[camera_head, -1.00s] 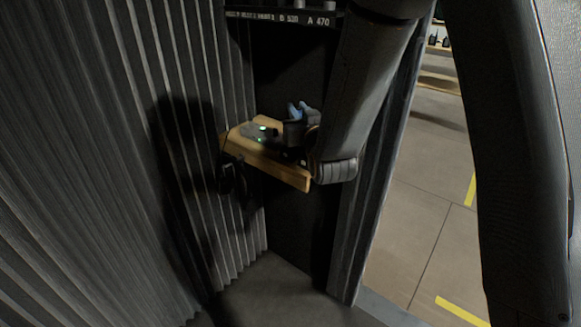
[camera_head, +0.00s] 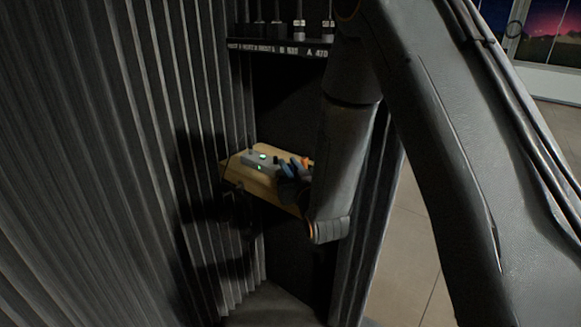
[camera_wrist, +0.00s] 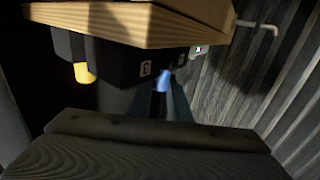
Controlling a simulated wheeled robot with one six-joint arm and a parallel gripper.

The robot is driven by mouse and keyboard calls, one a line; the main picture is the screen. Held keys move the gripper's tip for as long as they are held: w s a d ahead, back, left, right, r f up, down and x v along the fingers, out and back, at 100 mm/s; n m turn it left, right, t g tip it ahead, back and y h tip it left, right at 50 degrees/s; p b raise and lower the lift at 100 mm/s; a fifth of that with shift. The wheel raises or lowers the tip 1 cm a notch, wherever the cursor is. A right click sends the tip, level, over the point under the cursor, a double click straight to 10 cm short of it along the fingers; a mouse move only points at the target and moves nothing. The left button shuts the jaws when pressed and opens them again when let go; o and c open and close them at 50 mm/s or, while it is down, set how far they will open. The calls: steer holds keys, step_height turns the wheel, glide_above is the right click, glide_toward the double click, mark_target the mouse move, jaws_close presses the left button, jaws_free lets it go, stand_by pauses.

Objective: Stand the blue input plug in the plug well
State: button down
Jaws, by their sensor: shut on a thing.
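The blue input plug (camera_wrist: 163,79) shows as a small bright blue piece between the fingertips of my gripper (camera_wrist: 165,90) in the wrist view. My gripper is shut on it, and the fingers hide much of it. The plug is close to a dark box (camera_wrist: 125,62) under the wooden shelf (camera_wrist: 130,24). The box has a white mark like an 8 or B. I cannot tell whether the plug touches the box. In the head view my gripper (camera_head: 290,182) is at the right end of the wooden shelf (camera_head: 235,172). I cannot make out the plug well.
A grey device (camera_head: 260,161) with green lights sits on the shelf. An orange piece (camera_head: 304,162) shows beside my gripper. A yellow-orange piece (camera_wrist: 85,73) protrudes from the dark box. A labelled rack (camera_head: 270,46) is above; a ribbed wall (camera_head: 130,170) stands left.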

steer(key=shift+f, duration=0.3)
steer(key=c, duration=1.6)
jaws_free()
steer(key=shift+c, duration=0.2)
steer(key=shift+s+r, duration=0.15)
steer(key=shift+s, duration=0.05)
steer(key=v, duration=1.1)
steer(key=shift+s+d, duration=0.2)
steer(key=shift+s, duration=0.1)
